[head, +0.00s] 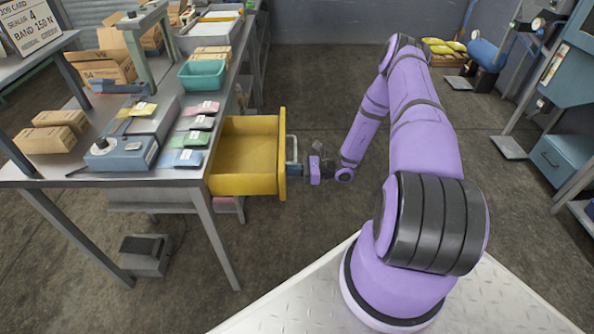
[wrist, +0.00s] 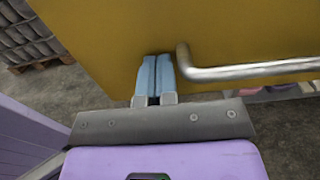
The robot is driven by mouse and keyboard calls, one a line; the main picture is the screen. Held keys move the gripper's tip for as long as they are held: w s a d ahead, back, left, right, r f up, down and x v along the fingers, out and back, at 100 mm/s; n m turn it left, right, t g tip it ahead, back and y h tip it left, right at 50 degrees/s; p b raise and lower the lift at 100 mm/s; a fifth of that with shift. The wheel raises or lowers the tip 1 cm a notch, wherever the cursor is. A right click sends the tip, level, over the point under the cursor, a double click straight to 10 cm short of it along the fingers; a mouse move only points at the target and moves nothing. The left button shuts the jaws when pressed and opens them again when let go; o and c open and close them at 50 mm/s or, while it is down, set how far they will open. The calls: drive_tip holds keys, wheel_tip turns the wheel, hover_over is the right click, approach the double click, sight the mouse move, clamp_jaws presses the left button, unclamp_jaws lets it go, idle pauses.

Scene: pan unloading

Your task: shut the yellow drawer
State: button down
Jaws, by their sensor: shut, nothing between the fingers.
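The yellow drawer (head: 246,158) stands pulled out from the right side of the metal workbench in the head view. It is open and its inside looks empty. Its front panel faces right and carries a metal bar handle (head: 292,152). My gripper (head: 290,170) is at the drawer front, beside the handle. In the wrist view the yellow front panel (wrist: 120,35) fills the upper part. My blue fingertips (wrist: 155,75) are closed together, at or very near the panel. The handle (wrist: 250,72) lies to their right and is not between them.
The workbench (head: 180,185) holds a teal bin (head: 203,74), a blue sealing device (head: 125,155), coloured packets and cardboard boxes. A foot pedal (head: 145,254) lies on the floor below. Open floor lies beyond the drawer. A blue cabinet (head: 562,160) stands at the right.

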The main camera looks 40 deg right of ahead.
drive_tip(key=x, duration=2.3)
drive_tip(key=shift+w+a, duration=0.25)
drive_tip(key=shift+a, duration=0.05)
drive_tip(key=shift+w+a, duration=0.15)
drive_tip(key=shift+a, duration=0.1)
drive_tip(key=shift+a+r, duration=0.1)
